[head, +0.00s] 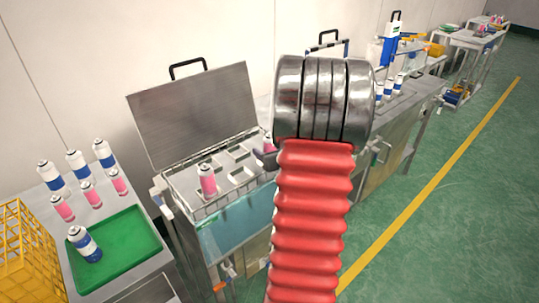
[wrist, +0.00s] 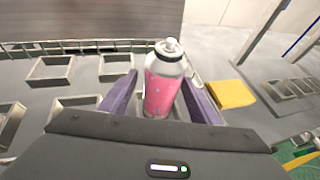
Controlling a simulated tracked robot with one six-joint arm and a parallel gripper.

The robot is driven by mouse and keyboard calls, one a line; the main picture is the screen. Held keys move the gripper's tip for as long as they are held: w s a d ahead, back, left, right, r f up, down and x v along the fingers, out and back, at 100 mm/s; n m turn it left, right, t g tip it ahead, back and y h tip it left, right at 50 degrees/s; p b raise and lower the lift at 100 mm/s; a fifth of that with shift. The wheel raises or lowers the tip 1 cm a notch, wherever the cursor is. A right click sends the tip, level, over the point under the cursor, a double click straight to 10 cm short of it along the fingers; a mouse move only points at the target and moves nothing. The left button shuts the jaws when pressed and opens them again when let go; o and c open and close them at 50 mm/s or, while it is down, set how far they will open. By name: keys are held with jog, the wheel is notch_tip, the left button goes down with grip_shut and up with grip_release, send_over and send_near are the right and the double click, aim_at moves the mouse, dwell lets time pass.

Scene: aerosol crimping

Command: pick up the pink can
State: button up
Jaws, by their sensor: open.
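A pink can (wrist: 162,85) with a clear-grey shoulder and white nozzle stands upright between the two purple fingers of my gripper (wrist: 160,78) in the wrist view. The fingers are spread on either side of it; a gap shows on the right, and I cannot tell whether the left finger touches. Its base is hidden by the gripper body. In the head view, a little of this pink can (head: 269,145) shows beside a dark finger of my gripper (head: 264,158); my arm hides the rest. Another pink can (head: 207,180) stands in the lidded basin, to the left.
The basin's raised metal lid (head: 195,112) stands behind the grid of square holders (wrist: 52,70). A yellow block (wrist: 231,94) lies right of my gripper. Several white-blue and pink cans, a green tray (head: 130,236) and a yellow crate (head: 24,245) are at left.

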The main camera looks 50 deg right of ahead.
jog(key=shift+x, duration=1.25)
jog(key=shift+c, duration=0.3)
jog(key=c, duration=1.1)
jog(key=shift+r, duration=0.1)
jog(key=shift+c, duration=0.2)
notch_tip(320, 180, up, 10)
